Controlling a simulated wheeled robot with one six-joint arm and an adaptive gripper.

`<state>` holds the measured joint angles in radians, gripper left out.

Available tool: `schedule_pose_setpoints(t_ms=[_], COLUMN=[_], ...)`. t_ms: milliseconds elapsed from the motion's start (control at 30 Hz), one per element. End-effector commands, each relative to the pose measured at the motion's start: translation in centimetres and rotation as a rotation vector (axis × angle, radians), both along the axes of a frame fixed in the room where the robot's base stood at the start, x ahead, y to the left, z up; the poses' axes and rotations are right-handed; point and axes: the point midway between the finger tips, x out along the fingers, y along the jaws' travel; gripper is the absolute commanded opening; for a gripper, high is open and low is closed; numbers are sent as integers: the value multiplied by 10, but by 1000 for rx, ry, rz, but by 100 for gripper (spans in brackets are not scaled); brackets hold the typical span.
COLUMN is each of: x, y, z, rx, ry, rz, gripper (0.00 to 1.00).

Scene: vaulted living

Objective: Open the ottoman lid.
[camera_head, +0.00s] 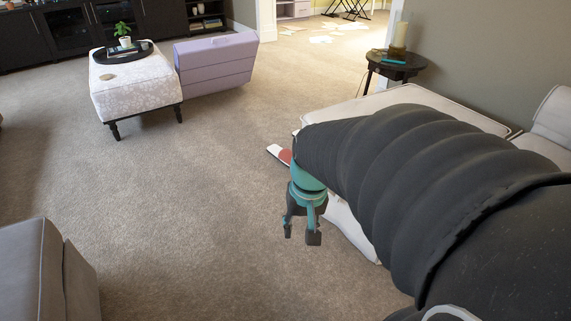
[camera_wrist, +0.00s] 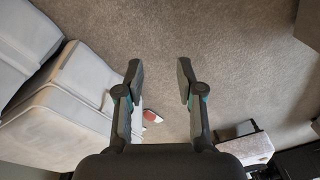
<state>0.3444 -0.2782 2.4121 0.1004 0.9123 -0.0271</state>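A white patterned ottoman (camera_head: 135,92) on dark legs stands at the back left in the head view. It also shows at the lower right in the wrist view (camera_wrist: 250,148). A lilac block-like piece (camera_head: 215,65) with seams stands right beside it; I cannot tell which of the two has the lid. No raised lid shows on either. My gripper (camera_head: 300,233) hangs over the carpet, well in front of both. In the wrist view my gripper (camera_wrist: 160,80) has its fingers spread apart, with only carpet between them.
A dark tray (camera_head: 122,53) with a plant (camera_head: 123,36) sits on the patterned ottoman. Pale seating (camera_head: 420,97) lies close on the right, with a red-and-white item (camera_head: 280,154) beside it. Grey furniture (camera_head: 35,275) is at lower left. Open carpet lies between.

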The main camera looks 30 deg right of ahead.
Motion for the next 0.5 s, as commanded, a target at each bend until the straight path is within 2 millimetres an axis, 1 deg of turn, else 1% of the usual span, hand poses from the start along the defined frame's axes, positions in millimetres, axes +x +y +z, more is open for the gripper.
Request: schedule_pose_setpoints(t_ms=[33, 267, 500], x=[5, 28, 54], y=[-8, -34, -59], z=[-17, -72, -134], rx=[35, 204, 417], ry=[40, 164, 263], rz=[-46, -244, -478], gripper=[37, 37, 37])
